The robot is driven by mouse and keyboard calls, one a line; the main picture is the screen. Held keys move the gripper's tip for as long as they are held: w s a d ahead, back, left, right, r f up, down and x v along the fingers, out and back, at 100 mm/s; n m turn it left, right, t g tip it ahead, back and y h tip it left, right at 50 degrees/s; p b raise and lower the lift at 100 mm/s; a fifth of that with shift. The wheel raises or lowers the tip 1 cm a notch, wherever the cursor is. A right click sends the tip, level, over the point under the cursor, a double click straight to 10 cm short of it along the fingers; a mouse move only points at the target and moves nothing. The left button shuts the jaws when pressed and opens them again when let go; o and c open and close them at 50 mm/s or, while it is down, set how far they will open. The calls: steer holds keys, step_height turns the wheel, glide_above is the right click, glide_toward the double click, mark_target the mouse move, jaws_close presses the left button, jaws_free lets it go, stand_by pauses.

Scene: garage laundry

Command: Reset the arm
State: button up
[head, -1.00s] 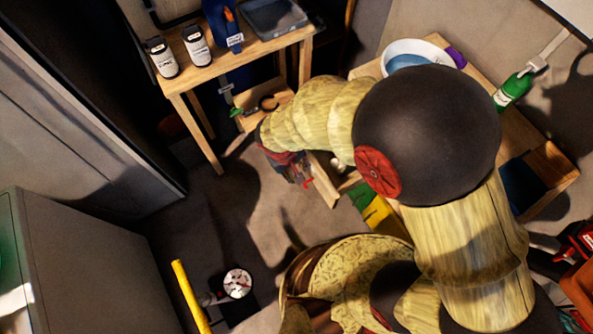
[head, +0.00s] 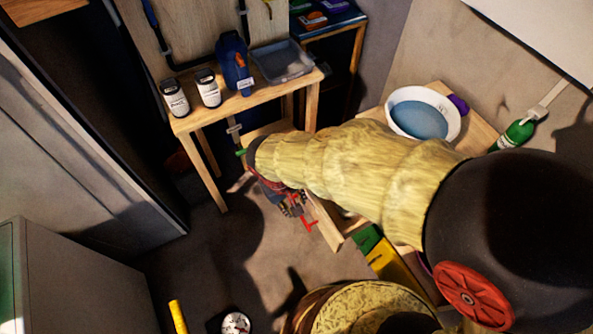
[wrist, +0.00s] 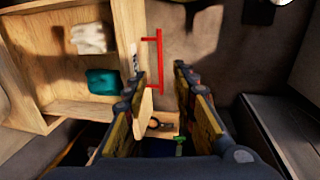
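My yellow-sleeved arm (head: 350,175) reaches from the lower right toward the middle of the head view. My gripper (head: 295,205) is at its far end, partly hidden by the arm and pointing down beside an open wooden drawer (head: 328,225). In the wrist view my gripper (wrist: 160,80) has its two fingers spread, with nothing held between them. The drawer (wrist: 125,30) is left of the fingers, with a white cloth-like item (wrist: 90,38) and a teal one (wrist: 102,82) inside. A red bar handle (wrist: 160,62) on its front shows just beyond the fingertips; I cannot tell if they touch.
A wooden table (head: 255,103) with bottles and a grey tray (head: 282,62) stands at the back. A white basin (head: 450,105) and a green bottle (head: 517,133) are at the right. A grey cabinet (head: 75,285) stands at lower left.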

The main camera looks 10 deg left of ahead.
steer(key=shift+s, duration=0.1)
steer(key=s+d+r+m+t+y, duration=0.1)
steer(key=s+d+r+m+t, duration=0.1)
steer(key=d+r, duration=1)
steer(key=s+d+r+m+t, duration=0.2)
steer(key=d+r+m, duration=0.3)
steer(key=d+r, duration=0.7)
steer(key=shift+s+d+r+y, duration=0.3)
steer(key=shift+s+y, duration=0.1)
steer(key=shift+s, duration=0.2)
